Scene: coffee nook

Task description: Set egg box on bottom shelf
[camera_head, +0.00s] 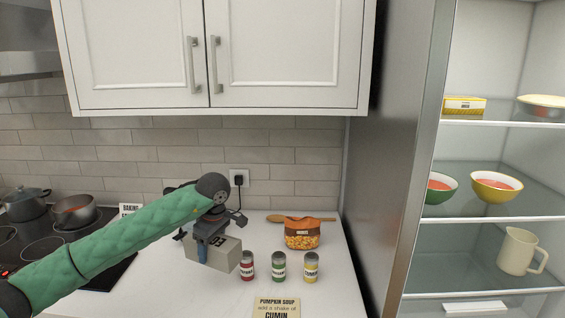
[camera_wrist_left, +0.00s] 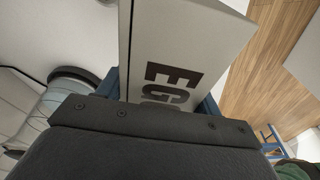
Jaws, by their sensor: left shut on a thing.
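The egg box (camera_head: 222,254) is a pale grey carton with dark lettering. My left gripper (camera_head: 208,244) is shut on it above the counter; whether the box touches the counter I cannot tell. In the left wrist view the egg box (camera_wrist_left: 180,60) shows large dark letters and sits between the fingers of my left gripper (camera_wrist_left: 165,95). The open fridge at the right has several shelves. The lowest shelf in view (camera_head: 520,292) has a small white label or tray (camera_head: 475,307) at its front. My right gripper is not in view.
Three spice tins, red (camera_head: 248,266), green (camera_head: 279,267) and yellow (camera_head: 311,267), stand close right of the box. A bag (camera_head: 302,236) and a recipe card (camera_head: 276,307) are on the counter. A cream jug (camera_head: 520,251) and bowls (camera_head: 496,187) occupy fridge shelves. The fridge side wall (camera_head: 385,200) stands between.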

